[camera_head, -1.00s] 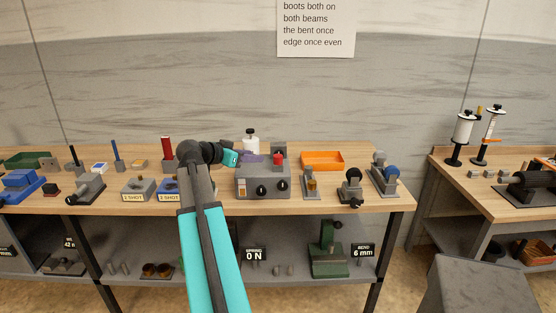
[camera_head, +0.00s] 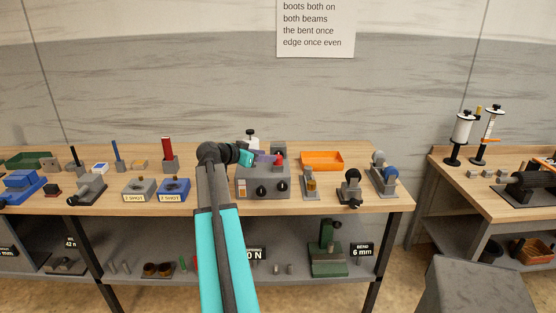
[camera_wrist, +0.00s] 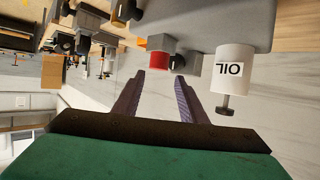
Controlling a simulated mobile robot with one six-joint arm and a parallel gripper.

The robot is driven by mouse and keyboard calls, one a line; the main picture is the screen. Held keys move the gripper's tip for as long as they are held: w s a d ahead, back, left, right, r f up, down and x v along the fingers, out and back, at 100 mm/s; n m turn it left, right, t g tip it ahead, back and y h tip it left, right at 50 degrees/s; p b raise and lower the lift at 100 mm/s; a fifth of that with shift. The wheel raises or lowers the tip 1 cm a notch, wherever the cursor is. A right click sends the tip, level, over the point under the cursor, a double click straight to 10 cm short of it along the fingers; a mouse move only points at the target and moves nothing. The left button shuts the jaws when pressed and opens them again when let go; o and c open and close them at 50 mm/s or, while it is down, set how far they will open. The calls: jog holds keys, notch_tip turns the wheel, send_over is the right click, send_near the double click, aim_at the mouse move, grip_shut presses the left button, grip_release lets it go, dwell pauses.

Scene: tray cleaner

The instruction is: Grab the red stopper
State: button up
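The red stopper (camera_head: 279,160) sits on top of a grey box with black knobs (camera_head: 262,190) on the bench. In the wrist view the red stopper (camera_wrist: 159,60) shows just beyond the fingertips, roughly in line with the gap between them. My gripper (camera_head: 266,157) is at the left of the stopper in the head view, close to it; I cannot tell whether they touch there. In the wrist view my gripper (camera_wrist: 160,78) has its two purple fingers apart with nothing between them.
A white bottle marked OIL (camera_wrist: 233,70) stands near the right finger in the wrist view. An orange tray (camera_head: 322,161) lies right of the box. Two lettered blocks, grey (camera_head: 139,188) and blue (camera_head: 173,188), stand left of it.

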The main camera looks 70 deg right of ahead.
aim_at(278, 163)
jog(key=shift+x, duration=1.25)
jog(key=shift+p+x, duration=1.6)
jog(key=shift+x, duration=1)
jog(key=shift+s, duration=0.1)
jog(key=c, duration=0.8)
